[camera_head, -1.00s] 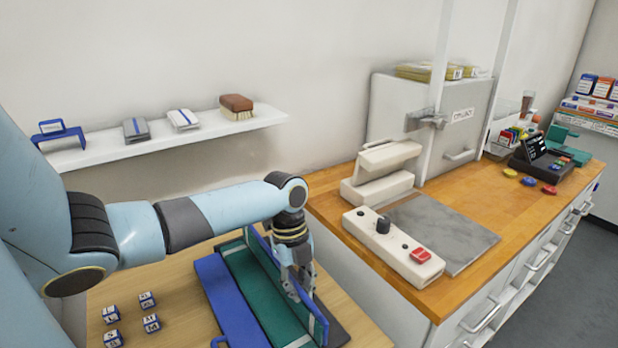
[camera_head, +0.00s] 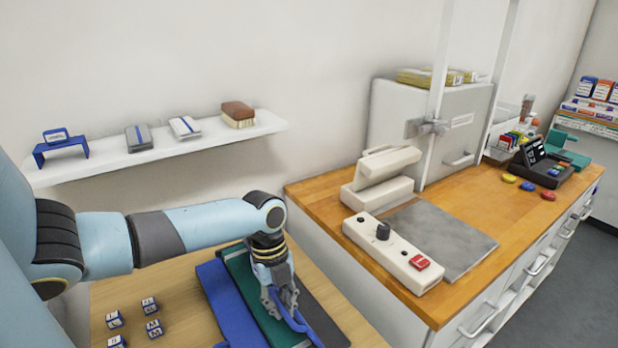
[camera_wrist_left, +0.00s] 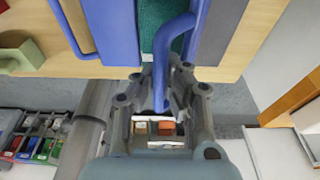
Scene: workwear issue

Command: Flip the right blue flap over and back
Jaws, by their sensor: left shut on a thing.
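The folding board lies on the light wooden table, its blue left panel (camera_head: 228,303) beside a green cloth (camera_head: 246,284). A dark grey strip (camera_head: 322,312) runs along its right side. My left gripper (camera_head: 284,304) is over the board's right part, shut on the curved blue handle (camera_head: 300,326) of the right flap. In the left wrist view the blue handle (camera_wrist_left: 172,45) runs down between the fingers (camera_wrist_left: 161,100), with green cloth (camera_wrist_left: 158,15) beyond. The gripper and wrist hide much of the right flap, so I cannot tell its exact tilt. My right gripper is out of view.
Several lettered cubes (camera_head: 148,304) sit on the table left of the board. A wooden counter (camera_head: 470,207) with a cream control box (camera_head: 393,250) and a grey plate (camera_head: 442,236) stands to the right. A white shelf (camera_head: 160,152) hangs behind.

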